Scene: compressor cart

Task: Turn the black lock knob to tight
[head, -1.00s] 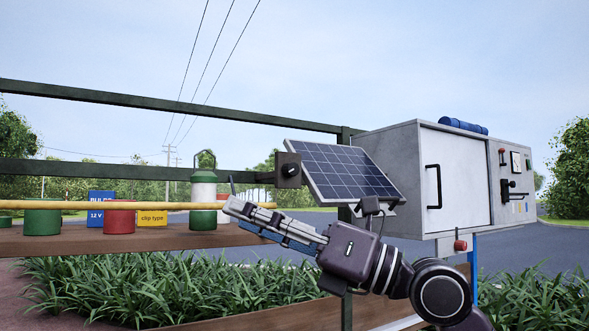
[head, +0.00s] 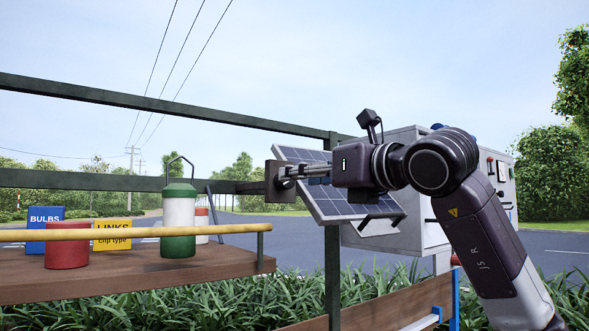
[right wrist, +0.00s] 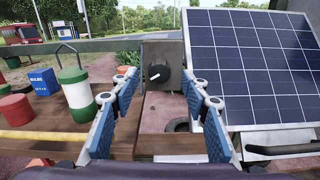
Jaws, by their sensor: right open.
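The black lock knob (right wrist: 158,77) sits on a dark square plate (right wrist: 164,52) beside the solar panel. A short white mark on its face is tilted, its right end slightly higher. In the head view the plate (head: 271,188) shows on the rail, with the knob mostly hidden behind my fingers. My right gripper (right wrist: 160,88) is open, its blue-padded fingers to the left and right of the knob with gaps on both sides. In the head view my right gripper (head: 287,172) reaches left to the plate; contact cannot be told. My left gripper is not in view.
The solar panel (right wrist: 258,62) stands close on the right of the fingers. A shelf (head: 120,275) with a yellow rail (head: 130,234), a green-white lantern (head: 178,222), a red can (head: 67,246) and boxes is at left. The grey cabinet (head: 420,234) is behind my arm.

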